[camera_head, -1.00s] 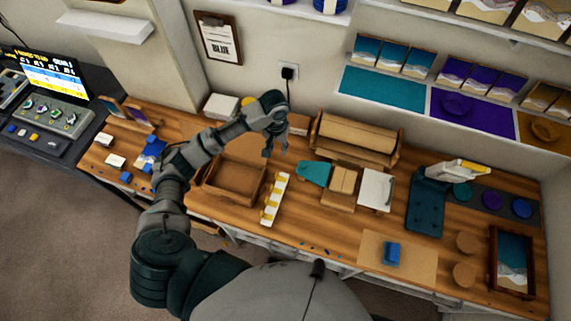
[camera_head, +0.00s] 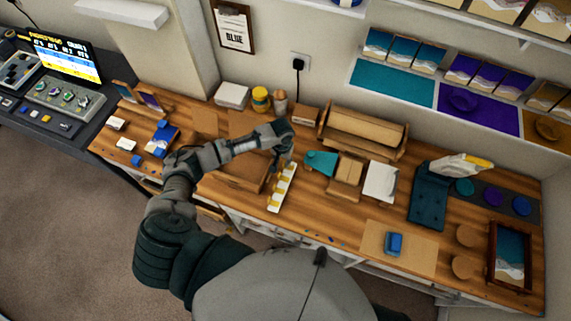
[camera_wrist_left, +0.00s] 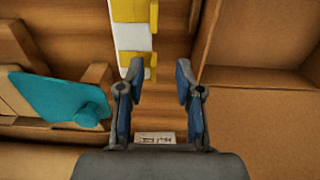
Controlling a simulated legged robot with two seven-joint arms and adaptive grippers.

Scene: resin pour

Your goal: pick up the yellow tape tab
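Several yellow tape tabs (camera_head: 273,196) sit along a white strip (camera_head: 282,188) on the wooden bench, right of an open wooden box. In the left wrist view the white strip (camera_wrist_left: 137,42) stands at the top with yellow tabs (camera_wrist_left: 130,11) across it. My left gripper (camera_head: 283,161) is over the far end of the strip in the head view. In the left wrist view the left gripper (camera_wrist_left: 159,85) is open, with nothing visible between its fingers, and the nearest tabs show just ahead of the fingertips. My right gripper is not in view.
The wooden box wall (camera_wrist_left: 200,38) is close on the right in the wrist view. A teal scraper-like piece (camera_wrist_left: 62,98) on a wooden holder is close on the left. A roller-like wooden stand (camera_head: 362,132) is behind, and a blue block (camera_head: 394,243) lies on a tan sheet.

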